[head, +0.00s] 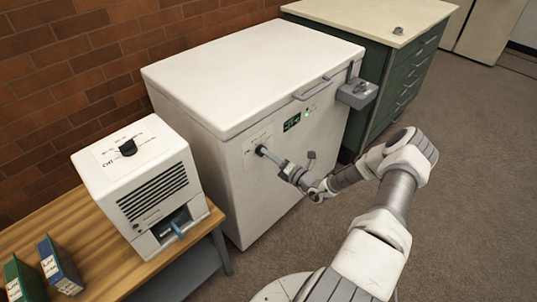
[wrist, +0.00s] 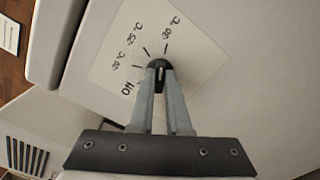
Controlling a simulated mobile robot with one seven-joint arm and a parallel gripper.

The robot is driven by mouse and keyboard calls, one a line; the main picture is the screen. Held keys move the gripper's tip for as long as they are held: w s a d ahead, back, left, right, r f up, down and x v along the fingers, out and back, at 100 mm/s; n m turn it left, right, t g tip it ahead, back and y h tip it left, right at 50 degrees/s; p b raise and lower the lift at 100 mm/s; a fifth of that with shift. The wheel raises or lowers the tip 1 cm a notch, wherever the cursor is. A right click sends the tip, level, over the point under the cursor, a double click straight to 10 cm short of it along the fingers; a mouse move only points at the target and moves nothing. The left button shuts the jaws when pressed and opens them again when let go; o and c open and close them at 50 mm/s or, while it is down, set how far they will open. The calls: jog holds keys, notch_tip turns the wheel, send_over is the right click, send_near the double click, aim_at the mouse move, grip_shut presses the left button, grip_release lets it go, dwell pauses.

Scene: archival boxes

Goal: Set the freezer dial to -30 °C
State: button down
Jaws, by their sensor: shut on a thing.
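The white chest freezer (head: 240,85) stands against the brick wall. Its black dial (head: 260,150) is on the front panel, and it also shows in the wrist view (wrist: 156,63). My gripper (head: 266,153) is shut on the dial; in the wrist view its two fingers (wrist: 161,78) sit on either side of the knob. The dial's label plate (wrist: 104,70) reads Off, -20 °C, -25 °C and -30 °C, with tick marks. The fingers cover much of the knob, and I cannot tell which mark it points to. A small green-lit display (head: 291,122) is on the freezer front, too small to read.
A white device (head: 150,190) with its own black knob stands on the wooden table (head: 110,265) at the left, beside binders (head: 60,268). A grey latch box (head: 357,93) juts from the freezer's right front. A green drawer cabinet (head: 400,85) stands right. The carpet at right is clear.

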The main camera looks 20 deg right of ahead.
jog(key=shift+m, duration=0.8)
jog(key=shift+f, duration=0.1)
jog(key=c, duration=0.9)
grip_release()
jog(key=p+v, duration=0.2)
jog(key=v, duration=1.5)
jog(key=shift+s+d, duration=0.1)
jog(key=shift+s, duration=0.15)
